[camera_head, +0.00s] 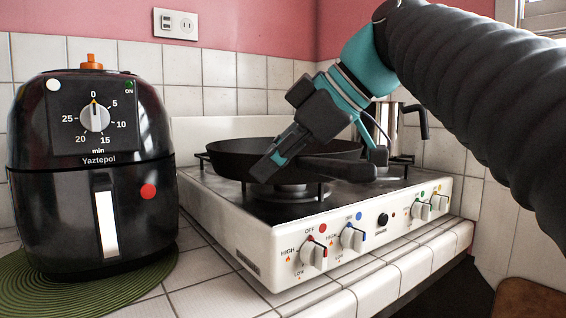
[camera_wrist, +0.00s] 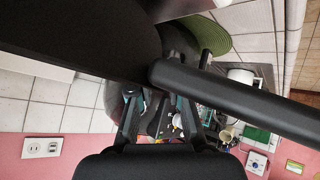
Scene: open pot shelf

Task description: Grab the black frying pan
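The black frying pan (camera_head: 228,160) sits on the left burner of the white stove, its handle (camera_head: 345,169) pointing to the front right. My gripper (camera_head: 322,163) is open at the pan's handle side, with one finger in front of the pan's near wall and the other near the handle's end. In the wrist view the pan's dark body (camera_wrist: 75,30) fills the upper left and its handle (camera_wrist: 250,103) runs to the right. The gripper (camera_wrist: 160,98) shows there with its fingers apart and nothing gripped; the handle partly covers the right finger. Contact cannot be told.
The white stove (camera_head: 225,222) has several knobs along its front. A metal pot (camera_head: 387,122) stands behind my gripper on the right. A black air fryer (camera_head: 92,190) stands on a green mat (camera_head: 30,290) at the left. Tiled walls are behind.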

